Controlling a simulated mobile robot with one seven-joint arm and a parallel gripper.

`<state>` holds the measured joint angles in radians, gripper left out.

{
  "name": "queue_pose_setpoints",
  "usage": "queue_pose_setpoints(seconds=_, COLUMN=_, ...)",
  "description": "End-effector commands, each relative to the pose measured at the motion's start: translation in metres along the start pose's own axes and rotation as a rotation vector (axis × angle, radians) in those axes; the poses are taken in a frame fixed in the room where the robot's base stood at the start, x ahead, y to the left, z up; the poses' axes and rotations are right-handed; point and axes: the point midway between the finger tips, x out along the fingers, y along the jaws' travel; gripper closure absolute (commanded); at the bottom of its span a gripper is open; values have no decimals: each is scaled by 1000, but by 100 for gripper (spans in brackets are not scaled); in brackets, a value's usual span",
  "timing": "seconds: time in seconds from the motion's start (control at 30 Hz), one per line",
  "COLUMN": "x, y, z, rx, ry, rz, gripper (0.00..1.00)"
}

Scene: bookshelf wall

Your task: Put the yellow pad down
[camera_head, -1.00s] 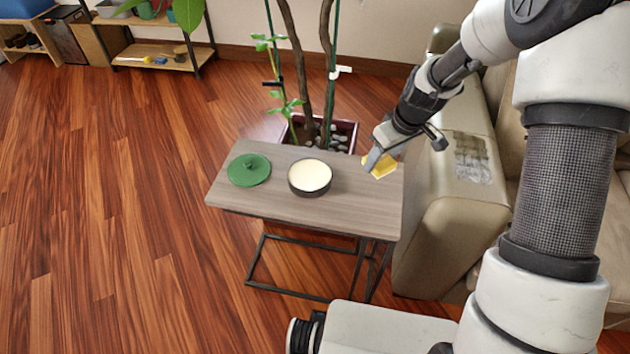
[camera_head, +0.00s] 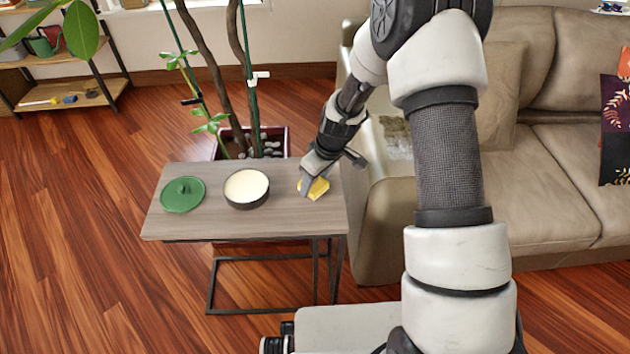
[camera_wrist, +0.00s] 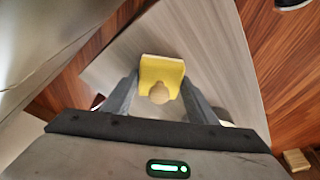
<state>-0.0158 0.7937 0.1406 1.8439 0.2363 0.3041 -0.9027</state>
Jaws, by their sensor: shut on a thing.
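The yellow pad (camera_head: 316,188) is between the fingers of my gripper (camera_head: 308,190), at the right end of the small grey-brown side table (camera_head: 215,222). In the wrist view the pad (camera_wrist: 162,72) sticks out past my gripper's two fingertips (camera_wrist: 158,98), with a rounded, paler notch or spot at its near edge. My gripper is shut on it. The pad is over or on the tabletop; I cannot tell if it touches the wood.
A round dark tin with a cream top (camera_head: 246,188) stands left of the pad, and a green lid (camera_head: 182,194) lies further left. A potted plant (camera_head: 262,142) is behind the table. A beige sofa (camera_head: 530,190) stands close on the right.

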Motion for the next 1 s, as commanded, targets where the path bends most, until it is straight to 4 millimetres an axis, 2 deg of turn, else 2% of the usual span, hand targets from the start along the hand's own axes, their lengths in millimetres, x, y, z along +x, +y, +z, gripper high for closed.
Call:
queue_pose_setpoints(seconds=0.2, x=5, y=0, z=1, rx=-1, ry=0, rz=0, gripper=73)
queue_pose_setpoints(seconds=0.23, x=3, y=0, z=1, rx=-1, ry=0, rz=0, gripper=43)
queue_pose_setpoints(seconds=0.3, x=3, y=0, z=1, rx=-1, ry=0, rz=0, gripper=31)
queue_pose_setpoints(seconds=0.33, x=3, y=0, z=1, rx=-1, ry=0, rz=0, gripper=29)
queue_pose_setpoints(seconds=0.6, x=2, y=0, z=0, rx=-1, ry=0, rz=0, gripper=29)
queue_pose_setpoints(seconds=0.73, x=-7, y=0, z=-1, rx=0, ry=1, rz=1, gripper=29)
queue_pose_setpoints(seconds=0.87, x=-31, y=1, z=-1, rx=-1, ry=2, rz=2, gripper=29)
queue_pose_setpoints(seconds=1.0, x=-63, y=1, z=-2, rx=0, ry=2, rz=2, gripper=29)
